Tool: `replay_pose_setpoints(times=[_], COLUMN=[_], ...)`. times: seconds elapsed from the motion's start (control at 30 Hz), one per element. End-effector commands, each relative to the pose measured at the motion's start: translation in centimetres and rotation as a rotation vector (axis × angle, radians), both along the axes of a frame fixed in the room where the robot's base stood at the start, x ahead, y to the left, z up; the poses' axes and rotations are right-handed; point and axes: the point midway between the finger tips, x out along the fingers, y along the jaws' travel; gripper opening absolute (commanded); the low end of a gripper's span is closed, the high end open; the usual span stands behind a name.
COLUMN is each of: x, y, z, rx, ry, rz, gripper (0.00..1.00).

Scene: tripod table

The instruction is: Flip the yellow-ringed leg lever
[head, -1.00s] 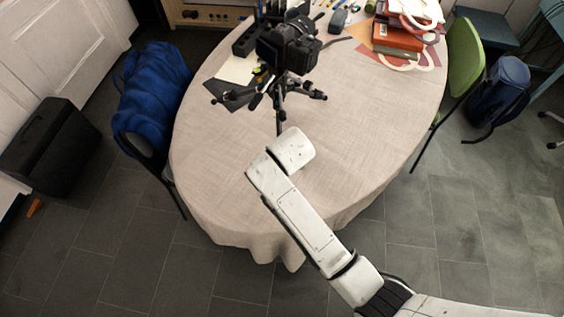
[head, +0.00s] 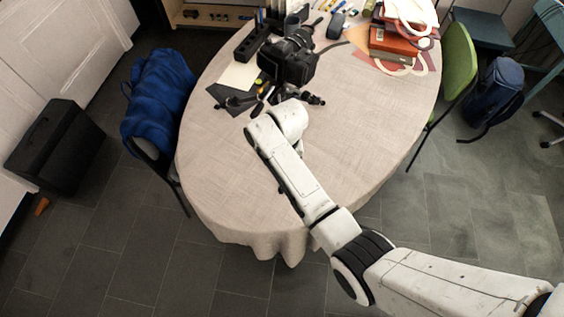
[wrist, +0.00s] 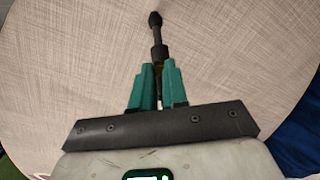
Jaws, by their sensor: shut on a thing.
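The black tripod (head: 312,99) stands on the table with a camera (head: 288,64) on top. In the wrist view, one dark tripod leg (wrist: 156,30) runs up the picture to a rounded foot. My gripper (wrist: 158,68) has its two teal fingers closed around this leg, with a faint yellow-brown tint between them. The lever itself is hidden between the fingers, and I cannot make out its position. In the head view my white arm reaches to the tripod's near side and hides the fingers. A small yellow spot shows left of the tripod; I cannot tell whether it is a ring.
The oval table (head: 230,180) has a bare cloth at its near side. Black and cream sheets (head: 240,76) lie left of the tripod. Books (head: 392,42) are stacked at the back right. A chair with a blue jacket (head: 158,95) stands left, a green chair (head: 456,62) right.

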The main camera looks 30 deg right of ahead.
Motion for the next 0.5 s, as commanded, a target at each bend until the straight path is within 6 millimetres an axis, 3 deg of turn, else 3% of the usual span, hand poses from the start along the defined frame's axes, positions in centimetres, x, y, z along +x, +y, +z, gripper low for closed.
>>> replay_pose_setpoints(times=[0.1,0.13,0.37,0.5], x=[0.06,0.06,0.05,0.03], y=[-0.03,-0.03,-0.02,-0.01], z=[0.02,0.02,0.02,0.02], rx=[0.000,0.000,-0.001,-0.001], ry=[-0.003,-0.003,-0.003,-0.003], rz=[-0.001,-0.001,-0.001,-0.001], gripper=[0.00,0.15,0.37,0.39])
